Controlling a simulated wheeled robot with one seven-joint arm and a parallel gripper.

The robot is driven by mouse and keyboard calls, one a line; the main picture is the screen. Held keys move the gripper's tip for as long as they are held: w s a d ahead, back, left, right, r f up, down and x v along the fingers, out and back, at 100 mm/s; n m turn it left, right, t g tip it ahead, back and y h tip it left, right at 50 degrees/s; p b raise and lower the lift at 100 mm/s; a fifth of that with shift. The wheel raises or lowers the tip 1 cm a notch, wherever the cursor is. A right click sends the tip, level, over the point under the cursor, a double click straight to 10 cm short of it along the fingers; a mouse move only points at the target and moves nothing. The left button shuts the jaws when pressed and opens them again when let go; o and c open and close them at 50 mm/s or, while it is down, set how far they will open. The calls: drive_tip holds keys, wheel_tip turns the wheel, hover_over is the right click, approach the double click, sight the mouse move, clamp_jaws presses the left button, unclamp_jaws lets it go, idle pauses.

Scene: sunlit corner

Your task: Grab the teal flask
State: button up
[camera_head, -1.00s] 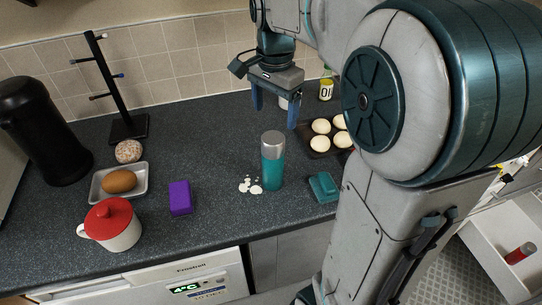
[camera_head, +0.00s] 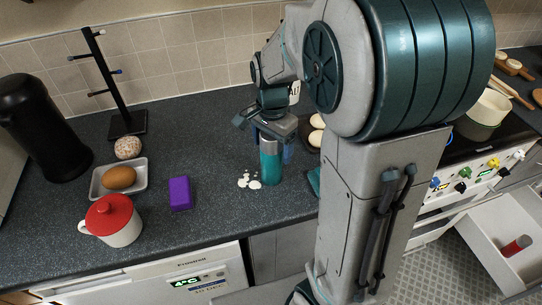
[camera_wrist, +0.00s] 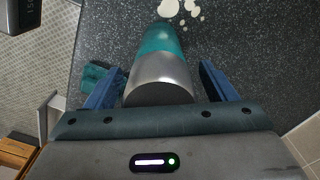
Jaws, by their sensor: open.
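The teal flask (camera_head: 270,165) stands upright on the dark counter. In the wrist view its silver cap (camera_wrist: 160,78) and teal body (camera_wrist: 160,38) show between the two blue fingers. My gripper (camera_head: 270,147) is at the flask's upper part, with one finger on each side. The fingers are open, and gaps show between them and the cap in the wrist view. The head view hides part of the flask's top behind the gripper.
White spots (camera_head: 249,181) lie left of the flask. A purple block (camera_head: 180,193), a red-lidded mug (camera_head: 112,221) and a tray (camera_head: 135,186) with a brown egg-shaped item stand further left. A teal dish (camera_wrist: 97,78) is close to the flask. Pale round buns (camera_head: 316,138) sit behind.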

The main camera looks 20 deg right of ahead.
drive_tip(key=c, duration=1.3)
drive_tip(key=shift+r, duration=0.15)
